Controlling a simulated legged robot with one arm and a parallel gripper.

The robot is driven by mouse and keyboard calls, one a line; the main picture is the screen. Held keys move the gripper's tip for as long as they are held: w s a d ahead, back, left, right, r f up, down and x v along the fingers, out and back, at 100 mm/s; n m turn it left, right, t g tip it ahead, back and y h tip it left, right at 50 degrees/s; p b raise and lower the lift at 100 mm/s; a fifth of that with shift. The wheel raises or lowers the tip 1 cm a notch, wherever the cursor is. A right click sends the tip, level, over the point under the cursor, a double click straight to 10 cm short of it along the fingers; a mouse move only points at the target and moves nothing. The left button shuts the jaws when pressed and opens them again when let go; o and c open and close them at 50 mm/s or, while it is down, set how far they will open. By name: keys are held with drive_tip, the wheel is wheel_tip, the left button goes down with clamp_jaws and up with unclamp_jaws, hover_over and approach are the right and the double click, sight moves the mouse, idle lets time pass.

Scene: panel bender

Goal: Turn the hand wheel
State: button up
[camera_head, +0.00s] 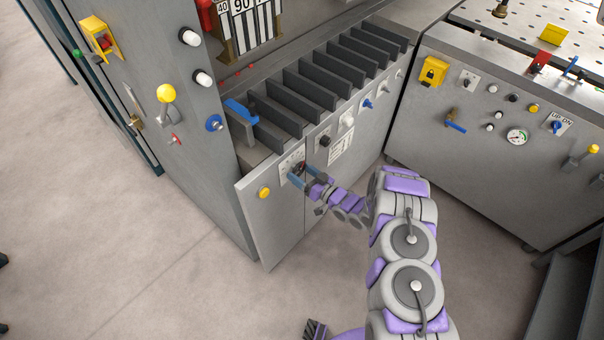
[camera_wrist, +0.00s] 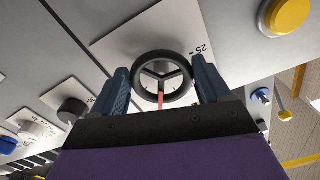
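The hand wheel (camera_wrist: 162,74) is a small black ring with spokes, mounted on a pale scale plate (camera_wrist: 150,30) marked 25. A red pointer shows below its hub. In the wrist view my gripper (camera_wrist: 162,85) has one blue-grey finger on each side of the wheel, close to its rim. The fingers are spread apart; I cannot tell whether they touch the rim. In the head view my gripper (camera_head: 302,175) is at the front panel of the grey cabinet, and its fingers partly hide the wheel.
A yellow button (camera_head: 264,192) sits left of the wheel, and a black knob (camera_head: 324,141) sits to its right. Dark upright plates (camera_head: 310,88) line the cabinet top. A second cabinet (camera_head: 480,150) with a gauge stands at right. Open floor lies in front.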

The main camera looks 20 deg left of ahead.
drive_tip(key=c, duration=0.6)
drive_tip(key=shift+m, duration=0.3)
drive_tip(key=m+p, duration=0.1)
drive_tip(key=m, duration=0.4)
drive_tip(key=shift+s+r+m+p, duration=0.1)
drive_tip(key=shift+m+p, duration=0.2)
drive_tip(key=shift+p, duration=0.1)
drive_tip(key=m+p, duration=0.1)
drive_tip(key=m, duration=0.4)
drive_tip(key=shift+r+m, duration=0.1)
drive_tip(key=shift+m, duration=0.2)
drive_tip(key=shift+d, duration=0.1)
drive_tip(key=o, duration=0.9)
drive_tip(key=shift+o, duration=0.9)
